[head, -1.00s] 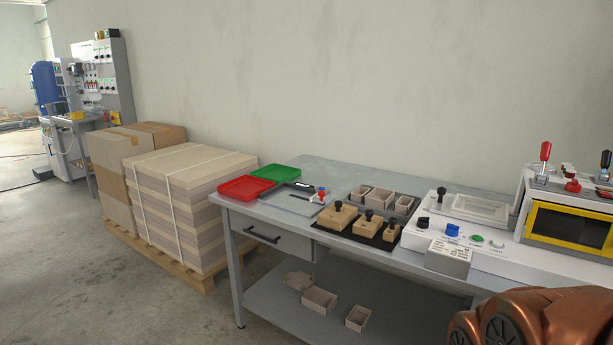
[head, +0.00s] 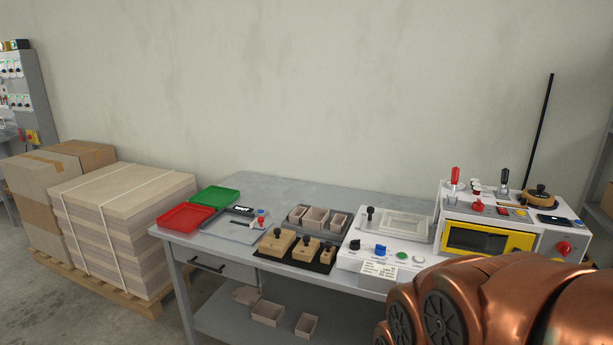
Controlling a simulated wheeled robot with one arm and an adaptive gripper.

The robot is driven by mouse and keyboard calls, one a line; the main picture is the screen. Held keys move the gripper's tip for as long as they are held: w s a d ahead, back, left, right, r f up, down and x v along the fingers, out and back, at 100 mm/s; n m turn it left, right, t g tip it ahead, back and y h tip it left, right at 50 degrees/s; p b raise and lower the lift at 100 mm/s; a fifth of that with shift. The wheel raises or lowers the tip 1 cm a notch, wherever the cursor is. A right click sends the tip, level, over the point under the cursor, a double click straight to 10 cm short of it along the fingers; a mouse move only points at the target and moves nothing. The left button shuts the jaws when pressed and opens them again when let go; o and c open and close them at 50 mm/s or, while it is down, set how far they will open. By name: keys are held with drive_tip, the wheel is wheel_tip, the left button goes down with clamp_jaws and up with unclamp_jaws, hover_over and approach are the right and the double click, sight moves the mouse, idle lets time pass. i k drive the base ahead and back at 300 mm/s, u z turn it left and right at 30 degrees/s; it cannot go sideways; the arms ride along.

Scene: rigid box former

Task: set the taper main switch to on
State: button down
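A white machine with a yellow-framed dark window (head: 488,239) stands at the right end of the bench. A red rotary knob (head: 564,247), which looks like a main switch, is on its front face, right of the window; its position is too small to read. Left of it is a low white unit (head: 350,258) with a black knob, a blue knob (head: 380,250) and a green button (head: 402,255). No readable label shows which machine is the taper. My copper-coloured arm fills the lower right; my gripper is out of view.
The grey bench (head: 265,190) holds a red tray (head: 186,217), a green tray (head: 214,197), wooden blocks with black knobs (head: 277,242) and small open boxes. Levers (head: 455,178) stand on the machine's top. A loaded pallet (head: 125,225) stands left of the bench.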

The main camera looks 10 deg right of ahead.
sight(564, 248)
drive_tip(key=z, duration=1.75)
